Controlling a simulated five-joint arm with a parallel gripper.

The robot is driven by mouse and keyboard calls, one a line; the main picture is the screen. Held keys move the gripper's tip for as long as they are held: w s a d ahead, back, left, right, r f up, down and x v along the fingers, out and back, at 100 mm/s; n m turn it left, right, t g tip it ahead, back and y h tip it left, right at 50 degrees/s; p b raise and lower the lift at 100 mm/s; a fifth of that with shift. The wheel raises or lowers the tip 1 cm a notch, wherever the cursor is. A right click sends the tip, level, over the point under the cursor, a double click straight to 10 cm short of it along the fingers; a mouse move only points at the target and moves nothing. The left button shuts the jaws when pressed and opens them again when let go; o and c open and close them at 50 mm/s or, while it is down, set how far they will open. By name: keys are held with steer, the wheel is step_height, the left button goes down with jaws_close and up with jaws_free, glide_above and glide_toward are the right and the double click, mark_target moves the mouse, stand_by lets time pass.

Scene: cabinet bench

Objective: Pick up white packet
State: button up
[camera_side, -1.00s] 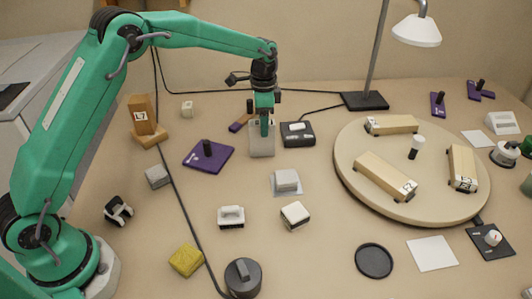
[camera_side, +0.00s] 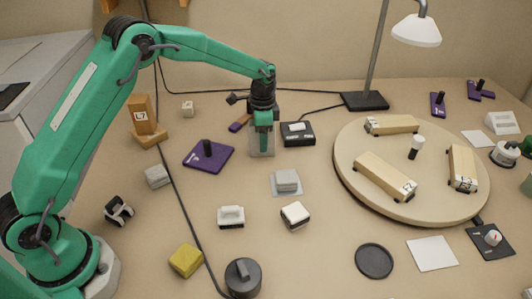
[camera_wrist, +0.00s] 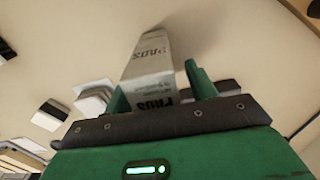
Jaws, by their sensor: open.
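The white packet (camera_wrist: 150,66) is a pale upright pack with dark "PADS" print, standing on the bench in the wrist view. My gripper (camera_wrist: 160,88) is open, with one green finger on each side of the packet. I cannot tell whether either finger touches it. In the side view, my gripper (camera_side: 262,143) is low at the packet (camera_side: 253,149) and hides much of its front.
A dark box with a white top (camera_side: 298,134) stands close to the right of the packet. A purple plate with a black knob (camera_side: 208,156) lies to the left. A round wooden turntable (camera_side: 420,205) bearing wooden blocks is farther right. Bare bench lies in front of the packet.

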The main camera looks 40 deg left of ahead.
stand_by(0.3)
steer(key=c, duration=1.1)
steer(key=shift+o, duration=0.2)
steer(key=shift+r, duration=0.1)
steer(key=shift+r, duration=0.75)
step_height(320, 180, up, 2)
steer(key=shift+r, duration=0.2)
steer(key=s+d+r, duration=0.7)
steer(key=d, duration=0.2)
steer(key=shift+d, duration=0.25)
steer(key=shift+w, duration=0.1)
